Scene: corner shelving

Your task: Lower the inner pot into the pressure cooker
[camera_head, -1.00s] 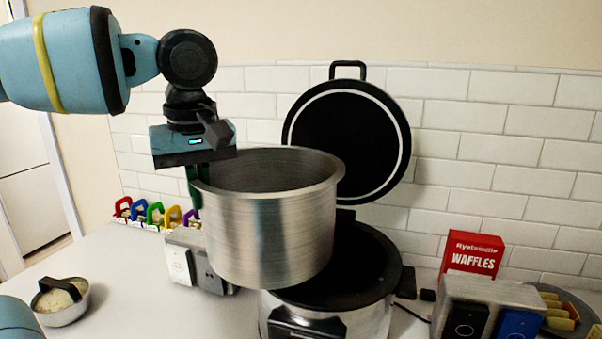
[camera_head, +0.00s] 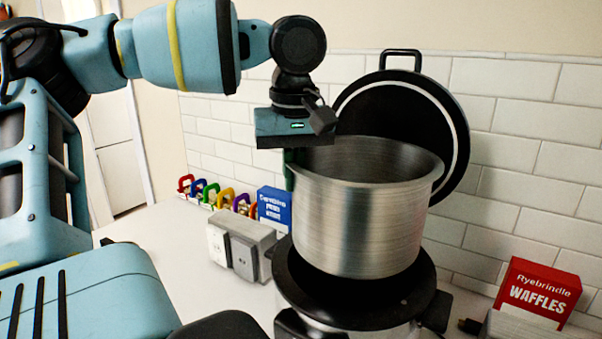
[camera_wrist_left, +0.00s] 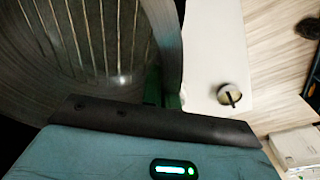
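The inner pot (camera_head: 360,232) is a brushed-metal cylinder, roughly upright. It hangs over the pressure cooker (camera_head: 352,312), whose black top ring shows around the pot's base. I cannot tell the exact gap between them, and the pot hides the cooker's opening. The cooker's round black lid (camera_head: 448,125) stands open behind the pot. My left gripper (camera_head: 290,172) is shut on the pot's left rim, with its fingers pointing down. In the left wrist view the ridged pot interior (camera_wrist_left: 75,50) fills the upper left, and the green fingers (camera_wrist_left: 165,98) are at its wall. My right gripper is not in view.
A grey double-switch box (camera_head: 238,245) stands left of the cooker. A blue box (camera_head: 273,208) and several coloured-handled items (camera_head: 215,195) line the back wall. A red waffles box (camera_head: 538,290) is at the right. Bare counter lies at the left.

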